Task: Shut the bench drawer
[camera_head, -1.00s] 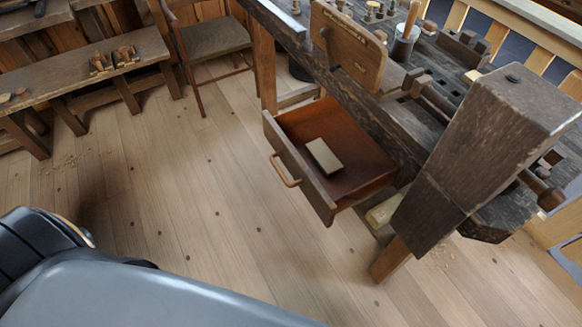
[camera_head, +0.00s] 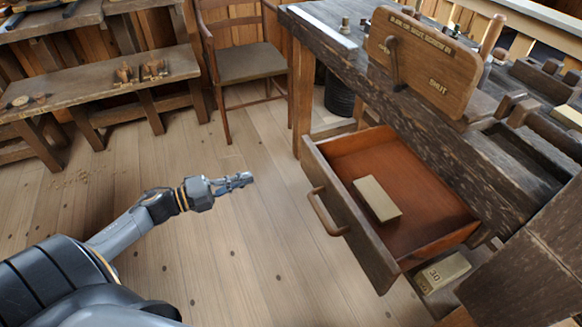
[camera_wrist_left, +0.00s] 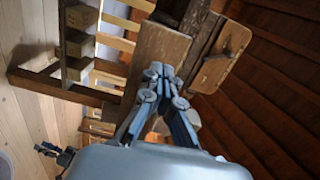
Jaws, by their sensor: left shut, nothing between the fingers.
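The bench drawer (camera_head: 357,222) is pulled open from under the dark workbench (camera_head: 430,110). Its front panel faces left and carries a wooden handle (camera_head: 324,214). A pale rectangular block (camera_head: 377,199) lies inside on the drawer's reddish floor. My left gripper (camera_head: 247,179) is shut and empty, in the air to the left of the drawer handle and apart from it. In the left wrist view the left gripper's fingers (camera_wrist_left: 163,72) are together, with wooden bench parts beyond them.
A chair (camera_head: 245,60) stands at the back, and a low bench (camera_head: 100,85) stands at the left. A wooden sign board (camera_head: 424,60) is on the workbench. A pale block marked 30 (camera_head: 443,272) sits below the drawer. The floor left of the drawer is clear.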

